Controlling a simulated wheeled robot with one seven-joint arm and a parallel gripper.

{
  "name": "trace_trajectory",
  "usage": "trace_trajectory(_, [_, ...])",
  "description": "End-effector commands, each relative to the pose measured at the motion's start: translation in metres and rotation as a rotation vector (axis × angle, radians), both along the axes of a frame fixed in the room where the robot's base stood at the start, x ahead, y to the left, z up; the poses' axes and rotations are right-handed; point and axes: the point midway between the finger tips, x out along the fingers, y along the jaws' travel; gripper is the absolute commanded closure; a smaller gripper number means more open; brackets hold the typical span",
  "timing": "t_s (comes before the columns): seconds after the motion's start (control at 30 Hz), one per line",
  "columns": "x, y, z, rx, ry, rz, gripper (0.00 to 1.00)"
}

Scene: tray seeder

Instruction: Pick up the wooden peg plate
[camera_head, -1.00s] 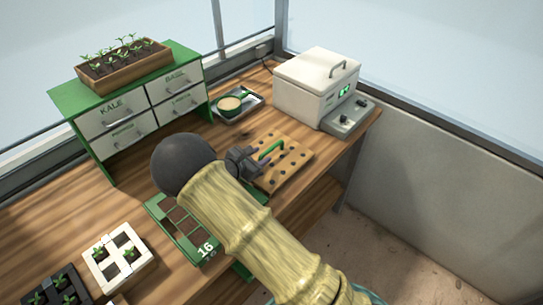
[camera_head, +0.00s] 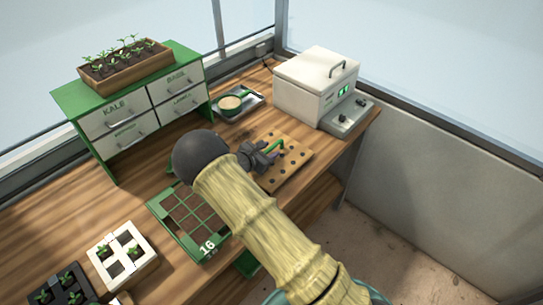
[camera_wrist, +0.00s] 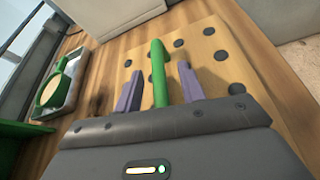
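The wooden peg plate (camera_head: 291,165) lies on the bench to the right of the green tray, with dark round spots across its top and a green handle (camera_head: 275,148) on it. My gripper (camera_head: 272,153) is over the plate at the handle. In the wrist view my gripper (camera_wrist: 158,88) has its two purple fingers apart, one on each side of the green handle (camera_wrist: 159,75), with gaps visible between fingers and handle. The plate (camera_wrist: 215,75) fills the area beyond the fingers. The near side of the plate is hidden behind my gripper.
A green grid tray (camera_head: 181,238) marked 16 sits left of my arm. A white machine (camera_head: 315,88) with a lit display stands behind the plate. A metal tray (camera_head: 252,101) holds a green scoop (camera_head: 231,104). A white seedling tray (camera_head: 147,268) is at front left.

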Motion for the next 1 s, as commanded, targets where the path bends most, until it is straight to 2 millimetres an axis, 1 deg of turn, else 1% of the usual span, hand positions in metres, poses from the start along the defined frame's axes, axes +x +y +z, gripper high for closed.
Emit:
trace_trajectory(0.33, [-0.0003, 0.0002, 0.0000, 0.000, 0.000, 0.000, 0.60])
trace_trajectory(0.53, [-0.0004, 0.0002, 0.0000, 0.000, 0.000, 0.000, 1.00])
trace_trajectory(0.87, [0.0002, 0.0000, 0.0013, -0.001, -0.002, -0.001, 1.00])
trace_trajectory(1.0, [0.0002, 0.0002, 0.0047, 0.000, -0.003, 0.000, 1.00])
